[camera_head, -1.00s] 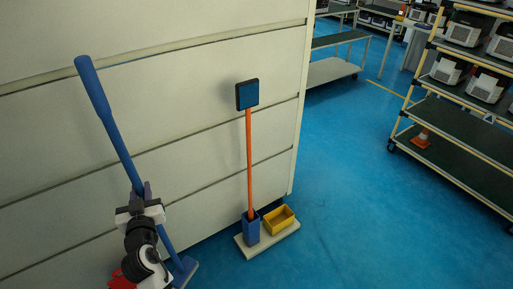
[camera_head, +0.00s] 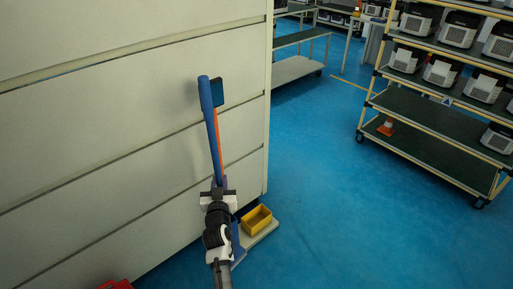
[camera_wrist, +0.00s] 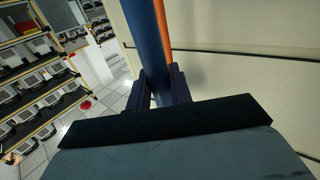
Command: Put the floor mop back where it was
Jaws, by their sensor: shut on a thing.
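The floor mop, with a thick blue handle (camera_head: 208,115), stands nearly upright and leans slightly left at its top. My gripper (camera_head: 217,190) is shut on this handle, low on the part that shows. In the wrist view the blue handle (camera_wrist: 148,40) runs up from between the two dark fingers (camera_wrist: 162,82). The mop's lower end is mostly hidden behind my arm; some blue shows near the floor. An orange-handled tool (camera_head: 218,135) with a dark square top (camera_head: 217,91) stands right behind the mop; its handle (camera_wrist: 163,18) also shows in the wrist view.
A yellow bin (camera_head: 256,219) sits on a pale base board (camera_head: 262,236) just right of my gripper. A large cream panel wall (camera_head: 130,130) is behind and left. Something red (camera_head: 115,284) lies at the lower left. Open blue floor extends right to a rack (camera_head: 430,125).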

